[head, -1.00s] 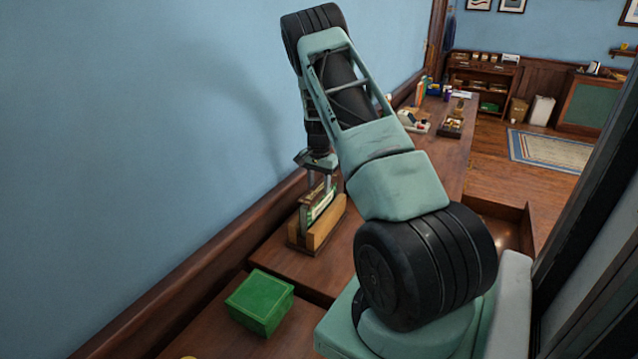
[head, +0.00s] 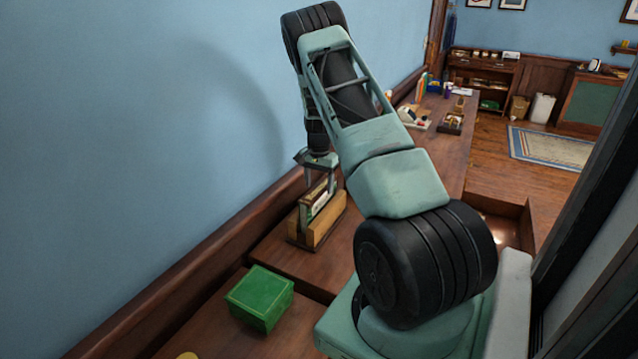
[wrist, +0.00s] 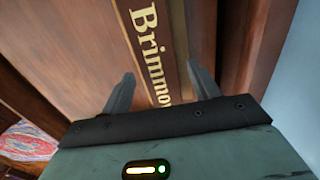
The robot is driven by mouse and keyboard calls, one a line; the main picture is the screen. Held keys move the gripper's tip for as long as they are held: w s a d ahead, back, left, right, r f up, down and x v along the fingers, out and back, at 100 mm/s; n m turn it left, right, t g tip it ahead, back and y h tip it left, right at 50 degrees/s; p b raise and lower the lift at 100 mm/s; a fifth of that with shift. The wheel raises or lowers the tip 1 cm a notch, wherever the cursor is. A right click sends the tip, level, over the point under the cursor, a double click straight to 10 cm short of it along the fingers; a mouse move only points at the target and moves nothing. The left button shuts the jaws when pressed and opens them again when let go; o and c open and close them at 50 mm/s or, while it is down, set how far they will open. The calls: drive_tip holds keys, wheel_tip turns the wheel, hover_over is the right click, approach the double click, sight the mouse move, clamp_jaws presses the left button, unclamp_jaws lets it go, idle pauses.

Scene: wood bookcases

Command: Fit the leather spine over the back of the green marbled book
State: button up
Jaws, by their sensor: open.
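In the head view my gripper (head: 320,182) is just above the book (head: 318,207), which stands upright in a wooden holder (head: 326,227). A brown strip lies along the book's top, under the fingers. The book's green marbling is hardly visible, and I cannot tell how fully the spine covers its back.
A green box (head: 260,297) stands on the bench at the near left. The blue wall (head: 170,130) runs close behind the holder. Several small items (head: 430,115) lie farther along the bench. A marbled red and blue thing (wrist: 27,140) shows at lower left in the wrist view.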

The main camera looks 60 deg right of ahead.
sight(319, 187)
wheel_tip(319, 187, up, 13)
drive_tip(key=b, duration=0.3)
drive_tip(key=w+a+r+n+y, duration=0.1)
drive_tip(key=w+a+n, duration=0.2)
drive_tip(key=a, duration=0.8)
drive_tip(key=w+a+r+n, duration=0.2)
drive_tip(key=w+a+n, duration=0.1)
drive_tip(key=a, duration=0.8)
drive_tip(key=s+a+r+n, duration=0.1)
drive_tip(key=a+n, duration=0.1)
drive_tip(key=a, duration=0.6)
drive_tip(key=s+a+n, duration=0.2)
drive_tip(key=a+n, duration=0.1)
drive_tip(key=a, duration=0.5)
drive_tip(key=s+a+r+n, duration=0.1)
drive_tip(key=s+a+n, duration=0.55)
drive_tip(key=a, duration=0.65)
drive_tip(key=s+a+n, duration=0.3)
drive_tip(key=s, duration=0.6)
drive_tip(key=s+a+f+n, duration=0.1)
drive_tip(key=s+a+n, duration=0.3)
drive_tip(key=s, duration=0.6)
drive_tip(key=shift+s+a+p, duration=0.25)
drive_tip(key=shift+s+p, duration=0.05)
